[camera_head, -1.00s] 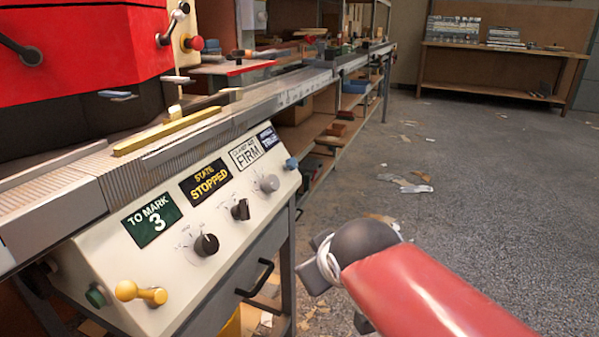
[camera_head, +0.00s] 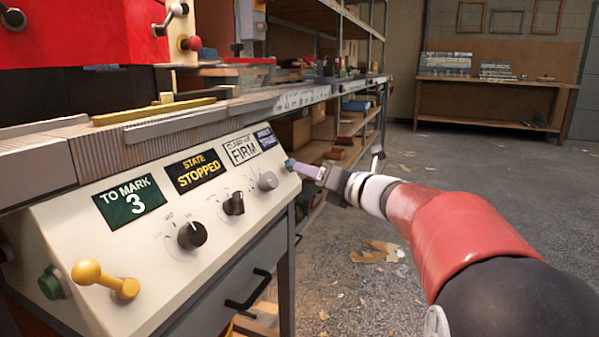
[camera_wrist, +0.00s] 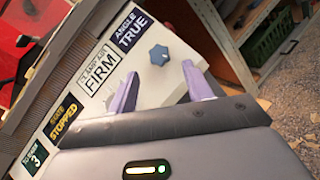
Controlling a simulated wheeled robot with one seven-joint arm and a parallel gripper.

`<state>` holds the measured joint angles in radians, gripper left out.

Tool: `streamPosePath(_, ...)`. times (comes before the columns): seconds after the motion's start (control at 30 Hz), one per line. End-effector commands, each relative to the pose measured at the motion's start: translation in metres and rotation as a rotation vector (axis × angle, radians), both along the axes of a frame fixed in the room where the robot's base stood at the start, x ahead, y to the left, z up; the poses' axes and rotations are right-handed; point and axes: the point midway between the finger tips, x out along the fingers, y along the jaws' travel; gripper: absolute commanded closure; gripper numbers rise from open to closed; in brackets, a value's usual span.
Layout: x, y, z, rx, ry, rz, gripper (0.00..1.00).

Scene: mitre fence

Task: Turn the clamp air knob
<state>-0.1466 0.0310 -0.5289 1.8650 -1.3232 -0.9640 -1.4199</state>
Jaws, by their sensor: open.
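The sloped control panel (camera_head: 150,265) carries a sign reading CLAMP AIR FIRM (camera_head: 241,150), which also shows in the wrist view (camera_wrist: 100,67). A round grey knob (camera_head: 267,181) sits below that sign; no knob carries a readable name. A small blue lobed knob (camera_head: 289,164) is at the panel's right end and shows in the wrist view (camera_wrist: 158,56) just beyond and between my fingertips. My gripper (camera_head: 299,168) is open, its purple fingers pointing at the blue knob; contact cannot be told. The grey knob is not visible in the wrist view.
A large black knob (camera_head: 192,235), a black selector (camera_head: 234,203), a yellow lever (camera_head: 105,279) and a green button (camera_head: 52,286) are on the panel. A yellow bar (camera_head: 155,111) lies on the fence above. Open floor is to the right.

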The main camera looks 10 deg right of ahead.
Motion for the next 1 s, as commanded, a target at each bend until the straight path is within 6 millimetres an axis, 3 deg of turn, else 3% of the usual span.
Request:
streamPosePath(0.3, 0.041, 0.025, 0.000, 0.003, 0.002, 0.000, 0.49)
streamPosePath(0.7, 0.049, 0.029, 0.001, 0.005, 0.001, -0.003, 0.49)
streamPosePath(1.0, 0.048, 0.029, 0.001, 0.005, 0.001, -0.002, 0.89)
